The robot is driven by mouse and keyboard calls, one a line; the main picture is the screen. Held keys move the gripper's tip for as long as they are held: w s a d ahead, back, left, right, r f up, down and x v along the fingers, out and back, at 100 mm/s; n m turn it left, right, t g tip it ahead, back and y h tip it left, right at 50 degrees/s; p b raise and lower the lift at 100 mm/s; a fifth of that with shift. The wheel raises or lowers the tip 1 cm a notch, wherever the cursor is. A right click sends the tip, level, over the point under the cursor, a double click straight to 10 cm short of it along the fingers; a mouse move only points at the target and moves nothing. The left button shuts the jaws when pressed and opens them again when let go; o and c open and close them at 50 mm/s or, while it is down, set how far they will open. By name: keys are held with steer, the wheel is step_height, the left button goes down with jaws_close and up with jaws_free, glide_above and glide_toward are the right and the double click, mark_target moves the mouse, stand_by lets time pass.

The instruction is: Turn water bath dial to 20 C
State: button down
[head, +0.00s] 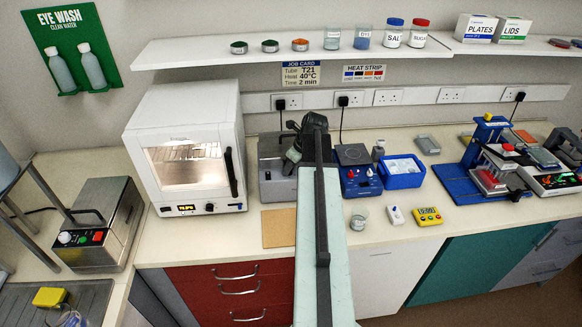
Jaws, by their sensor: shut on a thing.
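The water bath (270,188) looks to be the grey metal box on the bench, just right of the white oven. My arm covers its right part.
The white oven (185,112) stands close on the left. A blue hotplate device (360,187) and blue tray (403,180) stand on the right. A brown mat (278,228) lies in front.

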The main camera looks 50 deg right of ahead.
steer(key=n, duration=0.2)
steer(key=n+y, duration=0.1)
steer(key=n, duration=0.1)
steer(key=shift+d+n+g+y, duration=0.2)
steer(key=shift+n+g+y, duration=0.1)
steer(key=shift+g, duration=0.1)
steer(key=shift+n+g+y, duration=0.5)
steer(key=shift+n, duration=1.3)
steer(key=c, duration=1.5)
jaws_free()
